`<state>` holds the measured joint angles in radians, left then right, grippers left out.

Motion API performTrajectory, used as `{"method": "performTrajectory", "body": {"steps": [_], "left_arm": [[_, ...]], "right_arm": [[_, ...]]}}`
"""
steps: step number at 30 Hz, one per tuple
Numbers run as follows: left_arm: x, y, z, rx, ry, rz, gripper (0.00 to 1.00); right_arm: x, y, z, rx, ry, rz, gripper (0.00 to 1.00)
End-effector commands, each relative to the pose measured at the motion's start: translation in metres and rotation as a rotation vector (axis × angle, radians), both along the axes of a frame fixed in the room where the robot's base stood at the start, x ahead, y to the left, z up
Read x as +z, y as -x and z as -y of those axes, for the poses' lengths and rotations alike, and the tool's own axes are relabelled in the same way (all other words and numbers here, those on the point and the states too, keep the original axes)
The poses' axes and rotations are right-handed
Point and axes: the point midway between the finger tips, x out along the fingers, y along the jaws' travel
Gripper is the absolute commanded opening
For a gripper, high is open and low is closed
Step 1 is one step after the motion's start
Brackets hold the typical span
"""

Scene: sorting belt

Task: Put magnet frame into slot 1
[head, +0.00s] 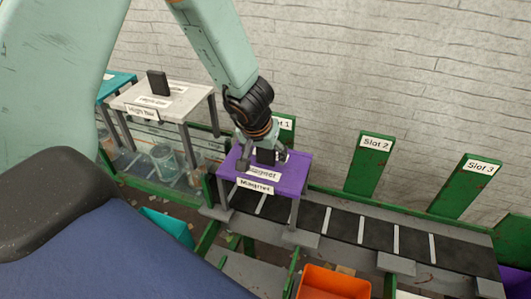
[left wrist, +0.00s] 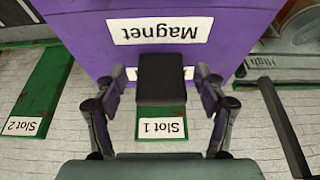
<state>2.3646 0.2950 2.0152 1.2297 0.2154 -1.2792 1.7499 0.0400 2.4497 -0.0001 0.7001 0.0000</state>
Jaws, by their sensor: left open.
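The magnet frame (head: 292,178) is a purple table-like frame with grey legs and "Magnet" labels, standing over the belt in front of the green Slot 1 sign (head: 288,124). A black block (left wrist: 162,80) forms a handle on its top. My left gripper (head: 262,154) is open, just above the frame's top at the block. In the left wrist view the fingers (left wrist: 160,76) are on either side of the block, with gaps showing. The purple top (left wrist: 75,25) fills the upper part there. The gripper partly hides the block and the Slot 1 sign in the head view. My right gripper is not in view.
A white frame (head: 185,97) with a black handle stands left of the magnet frame, with a teal frame (head: 118,82) beyond it. Slot 2 (head: 370,160) and Slot 3 (head: 468,185) signs stand along the dark belt (head: 380,237), which is clear there. An orange bin (head: 332,284) is in front.

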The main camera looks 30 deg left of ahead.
Motion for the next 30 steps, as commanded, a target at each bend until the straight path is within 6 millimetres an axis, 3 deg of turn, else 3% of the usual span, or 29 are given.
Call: {"method": "performTrajectory", "body": {"steps": [9, 18, 26, 30], "left_arm": [[0.058, 0.02, 0.005, 0.0, 0.001, 0.001, 0.71], [0.096, 0.036, 0.009, 0.001, 0.0, 0.002, 0.71], [0.104, 0.041, 0.01, 0.0, 0.0, 0.0, 0.71], [0.095, 0.047, 0.009, -0.002, -0.012, -0.017, 0.71]], "right_arm": [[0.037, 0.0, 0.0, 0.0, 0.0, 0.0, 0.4], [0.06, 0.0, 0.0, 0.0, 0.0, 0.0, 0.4], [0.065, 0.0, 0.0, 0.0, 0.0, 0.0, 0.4], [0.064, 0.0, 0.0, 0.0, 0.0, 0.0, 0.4]]}}
